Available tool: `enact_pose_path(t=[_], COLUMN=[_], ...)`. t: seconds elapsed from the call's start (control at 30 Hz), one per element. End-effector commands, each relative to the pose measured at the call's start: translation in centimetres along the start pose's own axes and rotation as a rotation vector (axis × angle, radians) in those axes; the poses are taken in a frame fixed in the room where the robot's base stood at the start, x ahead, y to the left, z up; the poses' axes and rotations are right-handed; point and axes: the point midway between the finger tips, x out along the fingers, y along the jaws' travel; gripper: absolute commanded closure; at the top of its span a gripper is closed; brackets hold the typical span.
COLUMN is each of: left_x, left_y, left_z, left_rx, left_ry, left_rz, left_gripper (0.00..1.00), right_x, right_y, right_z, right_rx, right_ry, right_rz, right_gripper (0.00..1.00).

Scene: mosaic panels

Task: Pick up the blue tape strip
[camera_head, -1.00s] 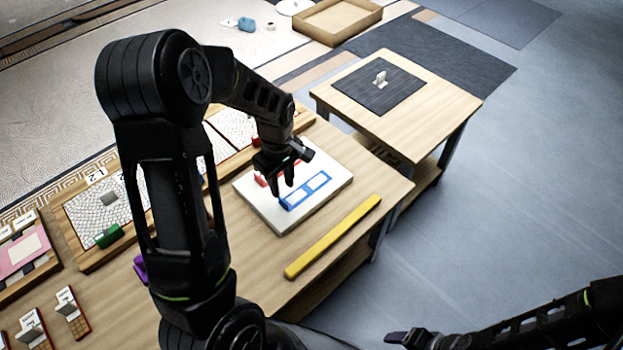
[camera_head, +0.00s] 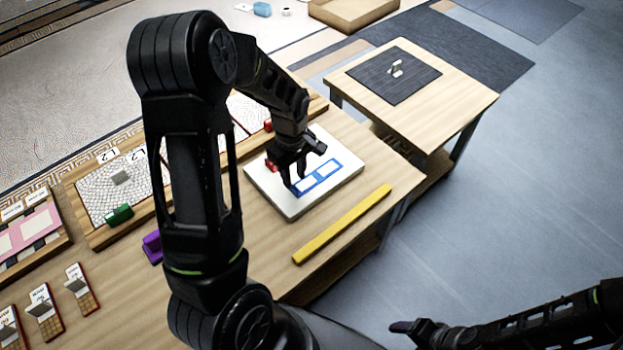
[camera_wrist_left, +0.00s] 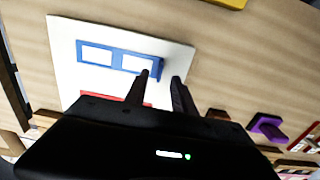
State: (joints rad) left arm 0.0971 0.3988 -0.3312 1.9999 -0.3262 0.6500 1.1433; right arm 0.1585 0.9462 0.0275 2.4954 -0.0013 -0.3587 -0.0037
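The blue tape strip (camera_head: 333,171) is a blue frame around two white windows. It lies on a white board (camera_head: 292,207) on the wooden table. My left gripper (camera_head: 294,184) points down at the strip's near-left end. In the left wrist view, its two fingers (camera_wrist_left: 161,76) are apart, with a blue end tab of the strip (camera_wrist_left: 98,43) showing between and behind the fingertips. Whether the fingers touch it I cannot tell. My right gripper (camera_head: 402,327) is at the lower right of the head view, away from the table; its fingers are too dark to read.
A yellow bar (camera_head: 342,225) lies along the table's front edge. Red pieces (camera_head: 271,165) sit by the board's far-left side. Mosaic panels, a green block (camera_head: 119,214) and a purple block (camera_head: 152,247) are at left. A second table with a dark mat (camera_head: 382,85) stands behind.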

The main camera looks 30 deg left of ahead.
Motion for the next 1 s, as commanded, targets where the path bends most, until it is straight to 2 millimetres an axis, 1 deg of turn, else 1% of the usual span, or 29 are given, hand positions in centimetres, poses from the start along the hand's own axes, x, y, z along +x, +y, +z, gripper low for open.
enact_pose_path(t=[0.17, 0.3, 0.4, 1.0], left_x=[2.0, 4.2, 5.0, 5.1], left_y=[-0.2, -0.2, -0.2, -0.1], left_z=[0.0, 0.0, 0.0, 0.0], left_rx=[0.001, 0.001, 0.0, 0.0], left_ry=[-0.002, -0.001, -0.001, 0.0], left_rz=[-0.004, -0.004, -0.003, -0.001], left_gripper=[0.69, 0.69, 0.69, 0.69], right_x=[0.3, 0.5, 0.5, 0.5], right_y=[0.1, 0.2, 0.2, 0.2], right_z=[0.0, 0.0, 0.0, 0.0], right_rx=[0.0, 0.0, 0.0, 0.0], right_ry=[0.0, 0.0, 0.0, 0.0], right_rz=[0.0, 0.0, 0.0, 0.0], right_gripper=[0.29, 0.29, 0.29, 0.29])
